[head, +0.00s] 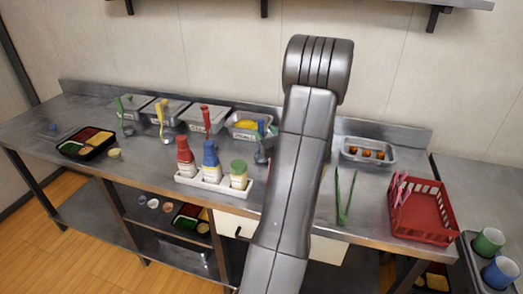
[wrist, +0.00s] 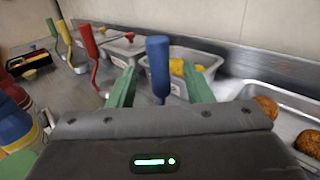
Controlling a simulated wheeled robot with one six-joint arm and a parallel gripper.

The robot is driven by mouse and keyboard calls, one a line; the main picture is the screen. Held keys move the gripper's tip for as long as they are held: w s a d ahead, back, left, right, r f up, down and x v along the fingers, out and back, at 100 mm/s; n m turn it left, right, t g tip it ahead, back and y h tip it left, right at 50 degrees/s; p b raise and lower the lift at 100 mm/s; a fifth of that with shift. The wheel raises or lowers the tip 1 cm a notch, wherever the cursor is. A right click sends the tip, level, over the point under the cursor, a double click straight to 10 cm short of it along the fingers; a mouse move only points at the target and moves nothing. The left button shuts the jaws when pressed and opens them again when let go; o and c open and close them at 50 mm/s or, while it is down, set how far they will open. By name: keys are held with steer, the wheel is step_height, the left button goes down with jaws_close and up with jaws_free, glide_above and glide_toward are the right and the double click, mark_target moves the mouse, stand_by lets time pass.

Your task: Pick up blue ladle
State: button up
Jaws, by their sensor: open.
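The blue ladle (head: 261,139) stands upright on the steel counter in the head view, in front of the metal tray with yellow food and just left of my arm. In the wrist view its blue handle (wrist: 158,66) rises between the two green fingers of my gripper (wrist: 158,88). The fingers are apart, with visible space on both sides of the handle. The ladle's bowl is hidden behind my gripper body in the wrist view. In the head view my gripper is hidden behind my arm.
A tray with yellow food (head: 242,124) stands behind the ladle. Red (head: 205,118), yellow (head: 161,115) and green (head: 121,106) ladles stand to the left. A white bottle caddy (head: 212,184) is in front. A tray of round brown food (head: 367,144), green tongs (head: 345,200) and a red basket (head: 424,227) are right.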

steer(key=w, duration=0.1)
steer(key=w+a+r+p, duration=0.1)
steer(key=w, duration=0.1)
steer(key=w+a, duration=0.1)
steer(key=shift+w+a+r+p, duration=0.15)
steer(key=shift+w+r+p, duration=0.05)
steer(key=shift+p, duration=0.15)
steer(key=shift+w+a+f, duration=0.1)
steer(key=shift+w+a, duration=0.05)
steer(key=shift+w, duration=0.1)
jaws_close()
